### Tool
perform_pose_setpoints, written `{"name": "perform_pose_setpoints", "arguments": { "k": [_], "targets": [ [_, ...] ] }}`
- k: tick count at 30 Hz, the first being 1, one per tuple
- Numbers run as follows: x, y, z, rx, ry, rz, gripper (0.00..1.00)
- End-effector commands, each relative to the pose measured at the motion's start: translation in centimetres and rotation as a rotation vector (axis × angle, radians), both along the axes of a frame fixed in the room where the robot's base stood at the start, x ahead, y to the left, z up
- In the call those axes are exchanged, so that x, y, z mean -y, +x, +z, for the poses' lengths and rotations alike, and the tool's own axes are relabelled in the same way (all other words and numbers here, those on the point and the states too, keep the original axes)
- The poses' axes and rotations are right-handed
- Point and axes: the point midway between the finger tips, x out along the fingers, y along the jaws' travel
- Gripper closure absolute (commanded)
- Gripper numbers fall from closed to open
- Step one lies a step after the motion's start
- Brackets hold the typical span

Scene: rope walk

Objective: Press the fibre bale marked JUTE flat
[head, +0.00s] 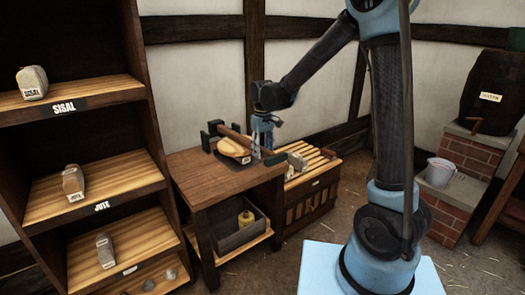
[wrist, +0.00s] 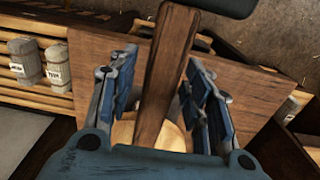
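A brown bale (head: 73,183) lies on the middle shelf, above the strip marked JUTE (head: 101,207); its own tag is too small to read. On the wooden table (head: 200,184), a wooden bar (head: 234,136) runs between dark green blocks, over a rounded yellow thing (head: 232,149) whose marking I cannot read. My gripper (head: 264,143) is at the table's right side, beside the bar. In the wrist view my gripper (wrist: 163,95) is open, its blue fingers spread on either side of the bar (wrist: 165,75). The yellow thing (wrist: 173,138) shows beneath, partly hidden by the bar and gripper.
A grey bale (head: 33,83) lies on the SISAL shelf and another (head: 105,250) on a lower shelf. Small bales (wrist: 25,60) stand on the slatted chest (head: 312,190). A grey bin (head: 242,229) with a yellow bottle is under the table. A barrel (head: 492,90) stands on bricks.

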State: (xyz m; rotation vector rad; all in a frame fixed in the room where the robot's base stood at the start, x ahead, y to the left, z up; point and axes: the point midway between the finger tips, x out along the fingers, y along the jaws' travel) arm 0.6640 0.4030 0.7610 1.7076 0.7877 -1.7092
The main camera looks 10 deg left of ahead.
Motion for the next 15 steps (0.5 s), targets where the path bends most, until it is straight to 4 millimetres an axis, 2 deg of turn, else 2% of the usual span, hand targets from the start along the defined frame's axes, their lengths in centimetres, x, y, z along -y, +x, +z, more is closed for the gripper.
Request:
{"name": "perform_pose_setpoints", "arguments": {
  "k": [1,5,11,15],
  "targets": [
    [0.0,0.0,0.0,0.0,0.0,0.0,0.72],
    [0.0,0.0,0.0,0.0,0.0,0.0,1.0],
    [0.1,0.0,-0.3,0.005,0.004,-0.001,1.0],
    [0.2,0.0,-1.3,0.024,0.025,-0.001,1.0]
  ]
}}
